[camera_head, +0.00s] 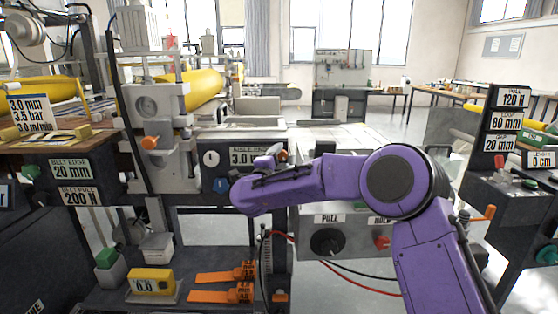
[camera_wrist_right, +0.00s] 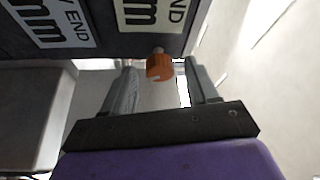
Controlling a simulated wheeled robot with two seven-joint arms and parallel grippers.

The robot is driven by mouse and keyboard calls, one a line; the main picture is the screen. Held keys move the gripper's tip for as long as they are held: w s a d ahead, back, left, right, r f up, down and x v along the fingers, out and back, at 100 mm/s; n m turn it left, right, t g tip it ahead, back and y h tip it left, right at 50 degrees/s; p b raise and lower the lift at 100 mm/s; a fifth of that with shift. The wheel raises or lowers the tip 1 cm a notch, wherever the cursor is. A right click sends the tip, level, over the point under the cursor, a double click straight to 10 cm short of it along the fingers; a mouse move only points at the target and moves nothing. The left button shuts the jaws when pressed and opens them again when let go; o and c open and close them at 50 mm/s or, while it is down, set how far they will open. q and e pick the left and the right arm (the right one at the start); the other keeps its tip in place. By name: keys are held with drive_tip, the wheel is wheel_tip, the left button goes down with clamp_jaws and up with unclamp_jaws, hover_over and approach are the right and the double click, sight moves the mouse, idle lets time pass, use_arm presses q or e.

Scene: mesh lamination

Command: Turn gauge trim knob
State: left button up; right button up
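A small orange knob (camera_wrist_right: 159,67) sticks out below a dark panel with labels reading "END" and "mm" in the right wrist view. It is the likely trim knob, though no label names it. My right gripper (camera_wrist_right: 161,64) is open, with one finger on each side of the knob. Gaps show between the knob and both fingers. In the head view the orange knob (camera_head: 283,156) is at the right end of the gauge panel (camera_head: 243,143), and my right gripper (camera_head: 268,160) is close beside it, partly hidden by my purple wrist. My left gripper is not in view.
A blue knob (camera_head: 221,185) and a round dial (camera_head: 211,158) sit on the same panel. Below my arm is a grey box with a black dial (camera_head: 327,242) and a red knob (camera_head: 382,242). Orange tagged pieces (camera_head: 222,296) and a yellow gauge block (camera_head: 152,282) lie on the lower shelf.

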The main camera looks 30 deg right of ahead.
drive_tip(key=b+v, duration=0.1)
drive_tip(key=v, duration=0.9)
drive_tip(key=shift+s+a, duration=0.15)
drive_tip(key=shift+a, duration=0.1)
drive_tip(key=s+a+f+n+y+p, duration=0.1)
drive_tip(key=s+a+f+n+y, duration=0.15)
drive_tip(key=f+n, duration=0.4)
drive_tip(key=s+a+f+n+y+p, duration=0.1)
drive_tip(key=s+f+n+y+p, duration=0.2)
drive_tip(key=f, duration=0.7)
drive_tip(key=s+a+f+n+y, duration=0.1)
drive_tip(key=s+f+n+y, duration=0.1)
drive_tip(key=f+n+y, duration=0.5)
drive_tip(key=s+f+g+p, duration=0.1)
drive_tip(key=s+f, duration=0.4)
drive_tip(key=s, duration=0.5)
drive_tip(key=s+d+f+n+g+p, duration=0.1)
drive_tip(key=s+f+g, duration=0.3)
drive_tip(key=s, duration=0.7)
drive_tip(key=s+d+f+n+g+p, duration=0.1)
drive_tip(key=s+f+g+p, duration=0.2)
drive_tip(key=s+f, duration=0.5)
drive_tip(key=s, duration=0.3)
drive_tip(key=shift+s, duration=0.15)
